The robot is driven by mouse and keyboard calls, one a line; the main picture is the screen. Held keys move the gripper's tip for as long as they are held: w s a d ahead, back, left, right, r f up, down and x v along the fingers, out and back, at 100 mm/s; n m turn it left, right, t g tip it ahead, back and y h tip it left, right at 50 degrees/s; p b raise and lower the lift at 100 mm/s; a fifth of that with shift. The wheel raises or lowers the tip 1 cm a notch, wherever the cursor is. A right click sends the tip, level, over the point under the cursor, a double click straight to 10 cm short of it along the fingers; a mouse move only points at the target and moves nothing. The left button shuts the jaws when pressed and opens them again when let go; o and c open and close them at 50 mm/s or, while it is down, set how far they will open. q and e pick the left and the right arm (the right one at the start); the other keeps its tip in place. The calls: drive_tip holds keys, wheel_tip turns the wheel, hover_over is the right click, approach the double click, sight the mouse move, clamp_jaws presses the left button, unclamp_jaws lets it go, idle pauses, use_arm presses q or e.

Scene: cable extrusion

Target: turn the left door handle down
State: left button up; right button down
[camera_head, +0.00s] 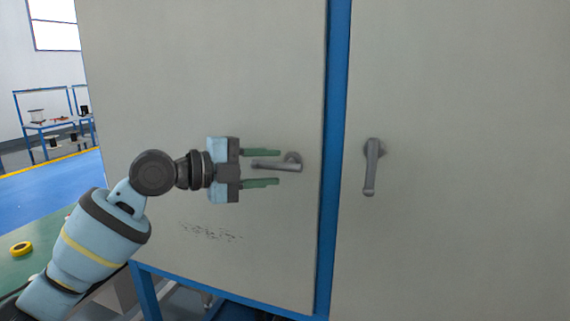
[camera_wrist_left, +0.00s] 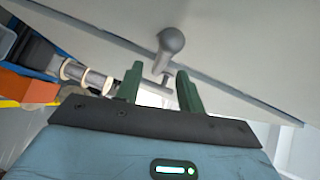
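The left door handle (camera_head: 292,164) is a grey lever on the left door (camera_head: 220,80). It lies about level, its free end pointing left. My left gripper (camera_head: 278,167) comes from the left with two green fingers, one above and one below the lever. It is open, and the lever's free end shows between the fingers with gaps on both sides. In the left wrist view, the handle (camera_wrist_left: 170,42) shows just beyond and between the fingertips (camera_wrist_left: 161,72). Contact cannot be seen. My right gripper is not in view.
A second handle (camera_head: 372,167) hangs straight down on the right door (camera_head: 460,240). A blue frame post (camera_head: 333,150) stands between the doors. A green tabletop (camera_head: 45,240) with a yellow ring (camera_head: 21,249) is at lower left. The door face around the handle is clear.

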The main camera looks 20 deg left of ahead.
sight(280, 167)
use_arm(q)
drive_tip(key=shift+p+x, duration=0.3)
drive_tip(key=shift+x, duration=1.85)
clamp_jaws()
